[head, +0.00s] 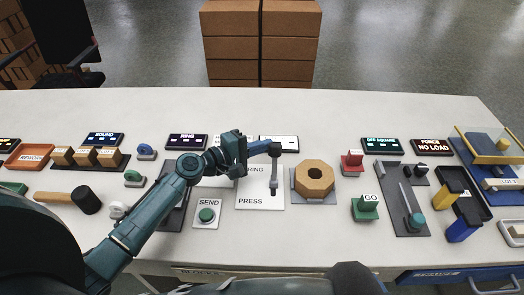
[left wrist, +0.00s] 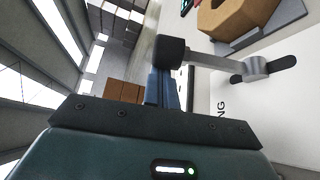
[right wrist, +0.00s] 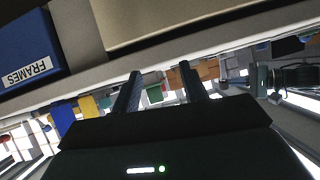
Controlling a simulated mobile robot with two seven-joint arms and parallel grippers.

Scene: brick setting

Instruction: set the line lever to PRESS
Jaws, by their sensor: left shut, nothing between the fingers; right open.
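The line lever (head: 274,174) stands on a white panel (head: 245,198) marked RING at the upper part and PRESS at the lower part. Its dark knob is at the far end, on the RING side. My left gripper (head: 268,147) is shut and empty, its fingertips at the knob's left side. In the left wrist view, the black knob (left wrist: 170,50) is right beside the shut fingers (left wrist: 160,88), and its grey shaft runs right to a hub; contact is hard to tell. My right gripper (right wrist: 160,82) is open and empty, below the table edge in its wrist view.
A wooden ring block (head: 314,178) sits right of the panel. The green SEND button (head: 207,214) is at its lower left, the green GO button (head: 365,206) to the right. A red switch (head: 352,162) stands behind GO. My left arm crosses the table's left middle.

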